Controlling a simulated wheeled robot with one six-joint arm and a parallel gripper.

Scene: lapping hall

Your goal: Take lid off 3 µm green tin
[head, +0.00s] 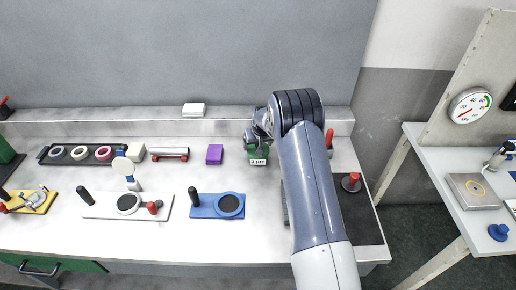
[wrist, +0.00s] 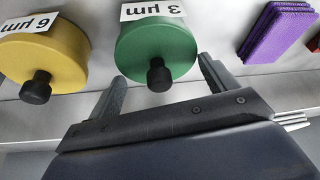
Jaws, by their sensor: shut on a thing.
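The green tin (head: 259,153) with a white "3 µm" label stands at the back of the bench, beneath my gripper (head: 259,138), which partly covers it in the head view. In the wrist view, the tin's round green lid (wrist: 150,48) with a black knob (wrist: 159,75) lies between the two fingers of my gripper (wrist: 162,68). The fingers are at opposite sides of the lid, and the gripper is shut on it. I cannot tell whether the lid is apart from the tin body.
A yellow "6 µm" tin (wrist: 45,55) stands close beside the green one in the wrist view; my arm hides it in the head view. A blue plate (head: 217,206) lies in front. Bare bench lies between.

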